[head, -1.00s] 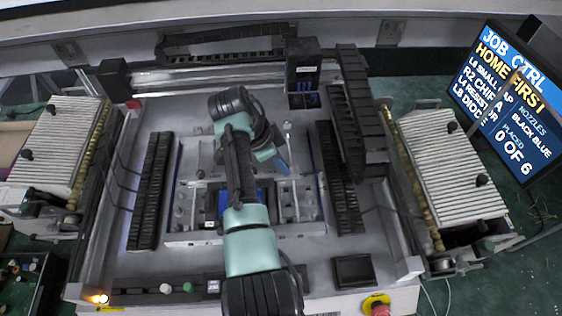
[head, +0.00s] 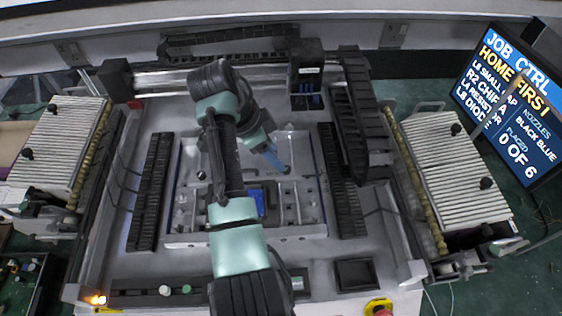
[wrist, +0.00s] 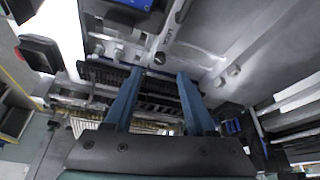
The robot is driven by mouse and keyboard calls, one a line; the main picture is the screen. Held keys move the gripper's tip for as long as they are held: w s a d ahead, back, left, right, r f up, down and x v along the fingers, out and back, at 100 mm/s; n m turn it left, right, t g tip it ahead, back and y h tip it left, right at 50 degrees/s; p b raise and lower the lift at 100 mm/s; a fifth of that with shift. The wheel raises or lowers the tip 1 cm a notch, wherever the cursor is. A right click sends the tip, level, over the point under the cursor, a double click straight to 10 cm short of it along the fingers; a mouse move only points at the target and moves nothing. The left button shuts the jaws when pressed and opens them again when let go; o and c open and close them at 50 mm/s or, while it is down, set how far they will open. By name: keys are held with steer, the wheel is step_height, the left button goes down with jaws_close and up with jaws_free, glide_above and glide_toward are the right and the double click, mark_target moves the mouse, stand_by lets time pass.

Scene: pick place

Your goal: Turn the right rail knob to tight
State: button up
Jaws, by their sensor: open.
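My gripper (head: 280,163) has blue fingers and hangs over the right part of the central fixture (head: 312,225). In the wrist view my gripper (wrist: 160,73) shows two separated fingers with nothing seen held between them. A small dark round part (head: 287,171), possibly the right rail knob, lies right by the fingertips; I cannot tell whether they touch it. A similar dark knob (head: 201,175) sits on the left side of the fixture, near my arm. In the wrist view, a LOCK marking (wrist: 167,38) shows on a grey surface beyond the fingertips. The knob's setting cannot be read.
Black slotted strips (head: 340,180) flank the fixture. A dark cable chain (head: 362,125) and a black box with blue nozzles (head: 306,80) stand behind. A ribbed feeder bank (head: 455,170) is on the right. A screen (head: 508,100) reads HOME FIRST and 0 OF 6.

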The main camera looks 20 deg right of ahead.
steer(key=v, duration=0.7)
steer(key=shift+a+r, duration=0.1)
